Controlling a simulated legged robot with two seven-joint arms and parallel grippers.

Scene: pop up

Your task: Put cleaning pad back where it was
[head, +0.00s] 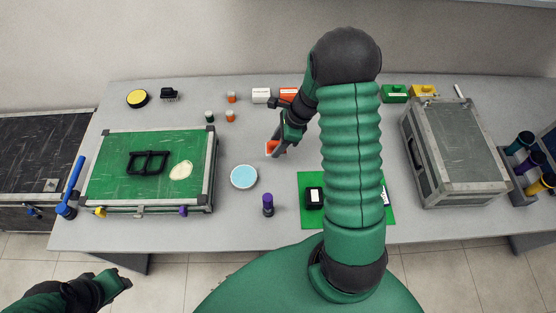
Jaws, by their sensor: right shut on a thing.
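My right gripper (280,142) is over the middle of the table, pointing down and left. It is shut on a small orange and white block (271,149), partly hidden by the fingers. I cannot tell for sure whether this block is the cleaning pad. A light blue round disc (244,176) lies on the table just below and left of it, apart from the gripper. A round yellow pad with a dark rim (137,98) lies at the back left. My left gripper (122,282) is low at the bottom left, off the table; its fingers are unclear.
A green board in a grey frame (110,190) bears a black frame and a pale patch. A purple-capped bottle (268,205) stands near the front edge. A green mat (311,216) is partly hidden by my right arm. A grey case (455,150) stands right.

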